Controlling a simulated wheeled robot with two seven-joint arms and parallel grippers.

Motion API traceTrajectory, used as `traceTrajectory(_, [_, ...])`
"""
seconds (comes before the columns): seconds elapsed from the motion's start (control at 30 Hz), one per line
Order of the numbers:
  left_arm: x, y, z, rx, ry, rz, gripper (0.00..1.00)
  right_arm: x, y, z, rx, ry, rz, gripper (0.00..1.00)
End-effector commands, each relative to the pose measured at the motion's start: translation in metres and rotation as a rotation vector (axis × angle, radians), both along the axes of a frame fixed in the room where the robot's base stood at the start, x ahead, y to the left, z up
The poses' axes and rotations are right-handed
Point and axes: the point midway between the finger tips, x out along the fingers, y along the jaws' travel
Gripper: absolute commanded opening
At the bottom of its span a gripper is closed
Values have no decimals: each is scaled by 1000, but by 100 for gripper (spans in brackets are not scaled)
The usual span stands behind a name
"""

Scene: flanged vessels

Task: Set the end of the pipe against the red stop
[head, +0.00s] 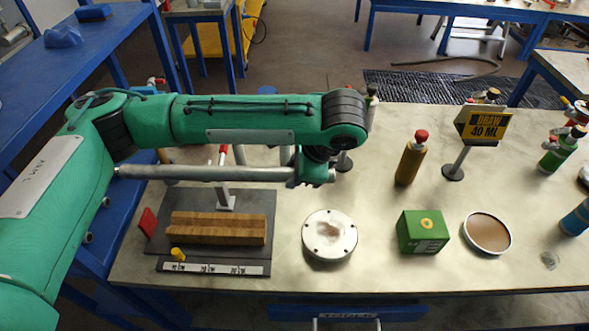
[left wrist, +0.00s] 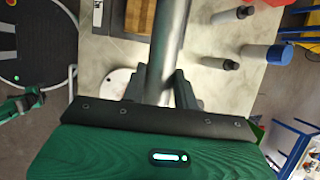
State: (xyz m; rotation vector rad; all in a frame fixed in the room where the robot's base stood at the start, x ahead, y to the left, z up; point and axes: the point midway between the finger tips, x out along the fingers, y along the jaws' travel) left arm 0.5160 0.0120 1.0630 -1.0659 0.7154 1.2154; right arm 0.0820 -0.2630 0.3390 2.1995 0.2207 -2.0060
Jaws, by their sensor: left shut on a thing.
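A long grey pipe (head: 205,174) is held level above the far side of the board; its left end is near the picture column of the red stop (head: 147,222) but apart from it. My left gripper (head: 308,178) is shut on the pipe near its right end. In the left wrist view the pipe (left wrist: 170,40) runs up between the fingers of my left gripper (left wrist: 160,88). The red stop stands upright at the left end of a wooden grooved block (head: 215,230), which is empty. My right gripper is out of view.
The block sits on a dark board (head: 262,205) with a white scale strip (head: 225,268) and a yellow marker (head: 178,254) in front. A white flanged disc (head: 330,235), a green box (head: 422,231) and a brown bottle (head: 411,158) stand to the right.

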Motion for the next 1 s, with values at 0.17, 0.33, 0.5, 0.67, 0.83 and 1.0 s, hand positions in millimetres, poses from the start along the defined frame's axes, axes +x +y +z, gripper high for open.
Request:
traceTrajectory(0.17, [0,0,-6,1,-1,0,0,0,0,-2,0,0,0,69])
traceTrajectory(0.33, [0,0,-12,1,-1,1,0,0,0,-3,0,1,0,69])
traceTrajectory(0.5, [0,0,-19,2,-1,0,0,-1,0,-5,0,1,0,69])
traceTrajectory(0.67, [0,0,-24,2,0,1,0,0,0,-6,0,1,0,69])
traceTrajectory(0.83, [0,0,-30,2,-1,0,0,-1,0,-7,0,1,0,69])
traceTrajectory(1.0, [0,0,-36,2,-2,1,0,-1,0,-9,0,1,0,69])
